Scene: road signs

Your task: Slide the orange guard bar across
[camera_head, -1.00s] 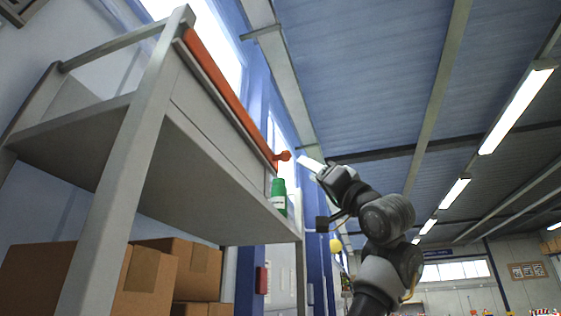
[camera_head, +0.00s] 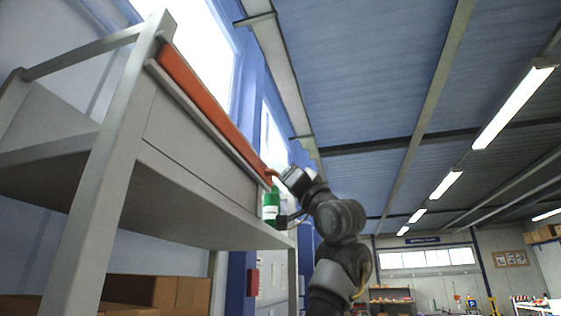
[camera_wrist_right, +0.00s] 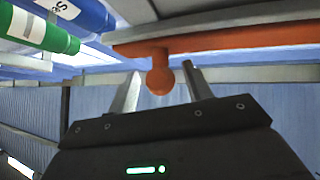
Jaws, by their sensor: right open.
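The orange guard bar (camera_head: 210,98) runs along the upper front edge of the grey shelf, tilted in the head view. In the right wrist view the bar (camera_wrist_right: 235,38) crosses the upper right, and its round orange knob (camera_wrist_right: 159,78) hangs below it. My right gripper (camera_wrist_right: 158,82) is open, with one finger on each side of the knob; I cannot tell whether either finger touches it. In the head view the right gripper (camera_head: 280,174) is at the bar's far end and hides most of the knob. My left gripper is not in view.
A blue bottle (camera_wrist_right: 85,14) lies beside the green one in the wrist view. Cardboard boxes (camera_head: 180,292) sit below. The space right of the shelf is open.

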